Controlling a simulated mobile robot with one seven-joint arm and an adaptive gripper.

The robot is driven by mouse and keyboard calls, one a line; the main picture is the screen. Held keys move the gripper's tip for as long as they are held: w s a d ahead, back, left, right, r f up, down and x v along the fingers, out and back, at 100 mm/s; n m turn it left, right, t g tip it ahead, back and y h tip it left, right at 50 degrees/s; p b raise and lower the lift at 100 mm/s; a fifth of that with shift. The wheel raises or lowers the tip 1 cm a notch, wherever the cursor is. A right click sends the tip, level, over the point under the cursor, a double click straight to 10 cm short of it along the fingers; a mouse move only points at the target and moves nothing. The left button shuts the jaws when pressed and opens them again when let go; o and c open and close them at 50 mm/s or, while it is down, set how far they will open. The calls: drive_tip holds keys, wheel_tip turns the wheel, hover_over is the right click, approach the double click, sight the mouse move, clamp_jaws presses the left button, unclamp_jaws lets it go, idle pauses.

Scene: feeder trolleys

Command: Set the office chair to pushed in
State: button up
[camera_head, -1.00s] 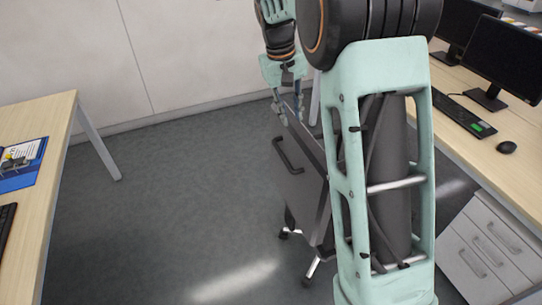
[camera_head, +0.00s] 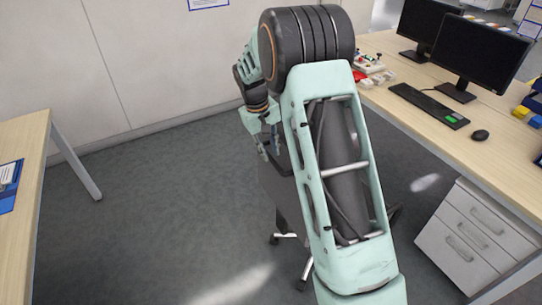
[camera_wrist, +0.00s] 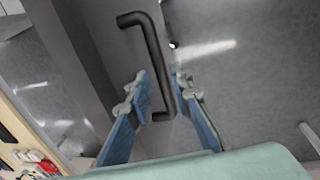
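The office chair (camera_head: 283,200) is dark, with a flat back and a wheeled base. In the head view it stands on the floor beside the right desk (camera_head: 405,118), partly hidden behind my arm. In the wrist view its back (camera_wrist: 85,55) carries a dark bar handle (camera_wrist: 152,50). My gripper (camera_head: 270,148) is at the chair back in the head view. In the wrist view the blue-padded fingers of my gripper (camera_wrist: 161,82) are apart, with the lower part of the handle between them. I cannot tell whether they touch it.
A white drawer unit (camera_head: 468,238) stands under the right desk, which carries monitors, a keyboard (camera_head: 430,105) and a mouse (camera_head: 480,135). Another desk (camera_head: 32,150) is at the left. The grey floor between is clear. A white wall (camera_head: 75,85) closes the back.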

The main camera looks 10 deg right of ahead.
sight(272, 159)
drive_tip(key=shift+d+f, duration=0.2)
drive_tip(key=shift+f, duration=0.55)
drive_tip(key=shift+d+f, duration=0.15)
drive_tip(key=shift+f, duration=0.6)
drive_tip(key=shift+c, duration=0.3)
clamp_jaws()
